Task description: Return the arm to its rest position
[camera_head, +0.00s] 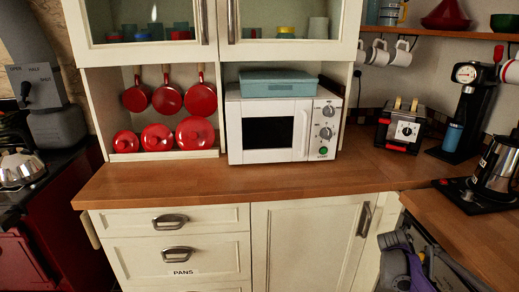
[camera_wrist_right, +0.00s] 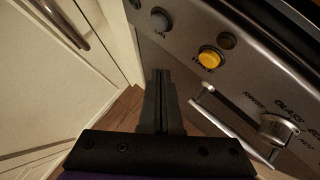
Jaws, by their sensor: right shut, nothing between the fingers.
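In the wrist view, my right gripper (camera_wrist_right: 161,75) is shut and its fingers are together with nothing between them. It points down past the front of a steel appliance (camera_wrist_right: 225,85) with buttons and a knob, with wooden floor (camera_wrist_right: 122,110) showing below. In the head view, grey and purple parts of my right arm show at the lower right, in front of the counter corner; the fingertips cannot be made out there. My left gripper is not in view.
A white cupboard door (camera_wrist_right: 55,85) is close on the left in the wrist view. In the head view, the wooden counter (camera_head: 230,185) is clear in front of the microwave (camera_head: 280,125). A toaster (camera_head: 402,125), a coffee machine (camera_head: 465,105) and a kettle (camera_head: 497,165) stand on the right.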

